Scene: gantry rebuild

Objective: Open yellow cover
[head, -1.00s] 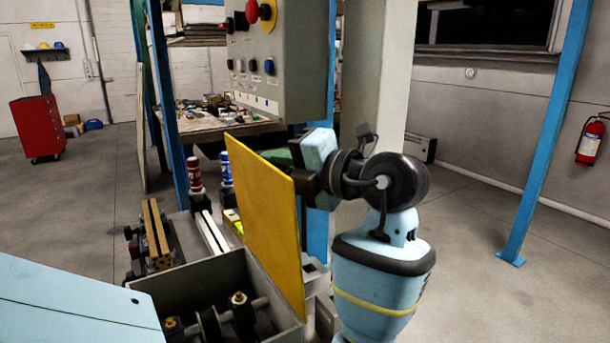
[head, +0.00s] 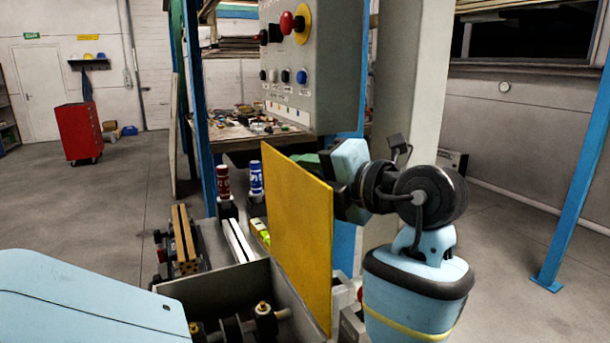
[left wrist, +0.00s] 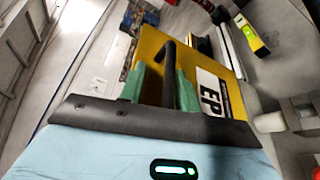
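The yellow cover (head: 297,235) stands upright on the right edge of the open grey box (head: 220,285). My left gripper (head: 308,159) is on the cover's far side, with its fingers mostly hidden behind it in the head view. In the left wrist view, the cover (left wrist: 150,47) shows its other face, with a white label (left wrist: 211,95) reading "EP". A black bar handle (left wrist: 168,70) lies between the two green fingers of my left gripper (left wrist: 158,78). The fingers stand apart, and a gap shows on the handle's left side. My right gripper is not in view.
Dark shafts and fittings (head: 240,323) lie inside the box. A grey control panel (head: 315,65) hangs above and behind the cover. Red (head: 223,181) and blue (head: 257,178) cylinders stand behind the box. A blue post (head: 575,160) stands at the right. Open floor lies at the left.

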